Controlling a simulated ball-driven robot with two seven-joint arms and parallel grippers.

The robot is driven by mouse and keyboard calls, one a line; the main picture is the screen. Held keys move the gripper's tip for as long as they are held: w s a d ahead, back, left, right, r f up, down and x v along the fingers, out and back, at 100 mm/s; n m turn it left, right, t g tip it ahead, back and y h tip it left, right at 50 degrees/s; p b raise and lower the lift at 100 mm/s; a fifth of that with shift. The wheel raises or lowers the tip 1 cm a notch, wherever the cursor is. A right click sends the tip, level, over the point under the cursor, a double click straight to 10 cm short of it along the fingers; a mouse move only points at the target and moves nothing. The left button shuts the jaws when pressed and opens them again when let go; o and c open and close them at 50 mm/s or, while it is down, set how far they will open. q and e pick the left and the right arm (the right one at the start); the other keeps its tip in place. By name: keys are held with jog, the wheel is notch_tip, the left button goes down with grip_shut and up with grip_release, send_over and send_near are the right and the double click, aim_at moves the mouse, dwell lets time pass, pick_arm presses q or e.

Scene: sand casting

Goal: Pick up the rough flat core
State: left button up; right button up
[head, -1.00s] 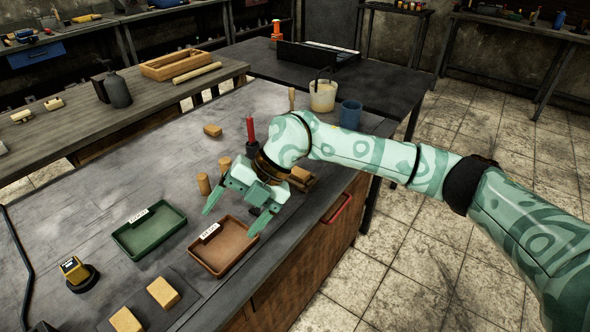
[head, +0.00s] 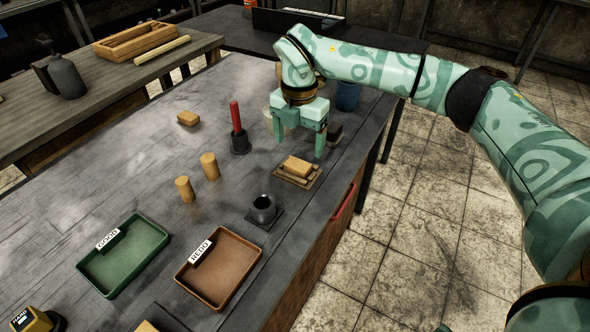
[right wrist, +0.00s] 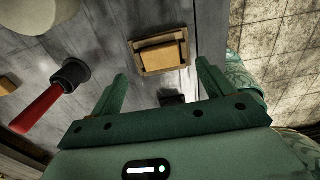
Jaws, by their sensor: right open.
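A tan flat block (head: 298,166), which looks like a flat core, lies in a small wooden tray (head: 283,179) near the table's right edge. In the right wrist view the block (right wrist: 162,54) sits in its tray just beyond the fingertips. My right gripper (head: 299,147) is open and empty, pointing down, above and slightly behind the block. Another tan flat block (head: 188,118) lies farther left on the table. Surface roughness is too small to tell. My left gripper is out of view.
A red-handled tool (head: 236,120) stands in a dark holder left of the tray. Two tan cylinders (head: 209,165) (head: 185,189), a dark round cup (head: 263,209), a green GOOD tray (head: 125,285) and a brown REDO tray (head: 220,292) stand nearer. The table between them has free room.

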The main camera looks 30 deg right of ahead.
aim_at(299, 162)
jog(key=shift+s+f, duration=0.1)
jog(key=shift+f, duration=0.5)
notch_tip(299, 162, down, 5)
jog(key=b, duration=0.3)
jog(key=shift+d, duration=0.15)
jog(key=shift+r, duration=0.2)
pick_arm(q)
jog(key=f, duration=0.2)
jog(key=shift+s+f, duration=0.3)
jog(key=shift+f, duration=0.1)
pick_arm(e)
jog(key=c, duration=1.2)
jog(key=shift+o, duration=0.2)
